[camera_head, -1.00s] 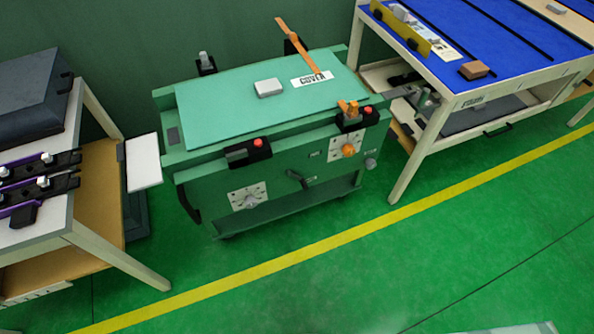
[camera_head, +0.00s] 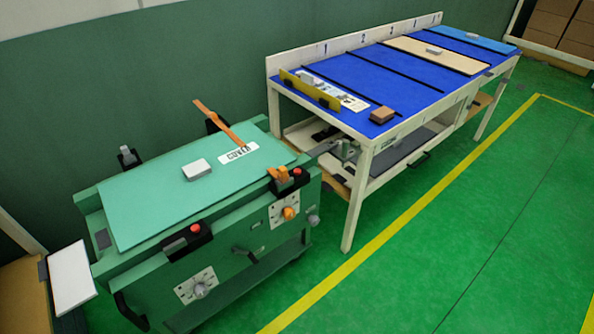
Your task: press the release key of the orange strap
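The orange strap (camera_head: 221,126) lies over the far edge of the green cart's lid, and its far end sticks up past the back. Its near end lies by the white "COVER" label (camera_head: 239,154). A black buckle (camera_head: 291,182) with an orange piece (camera_head: 284,174) sits on the cart's near edge at the right. A red key (camera_head: 297,171) shows on top of this buckle. A second black buckle (camera_head: 186,241) with a red key (camera_head: 196,228) sits further left on the near edge, with no strap visible in it. Neither gripper is in view.
The green cart (camera_head: 230,262) has dials and a handle on its front. A small pale block (camera_head: 197,170) lies on its lid. A blue-topped bench (camera_head: 352,71) stands close on the right. Green floor (camera_head: 440,240) in front is clear. A white panel (camera_head: 71,277) is at left.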

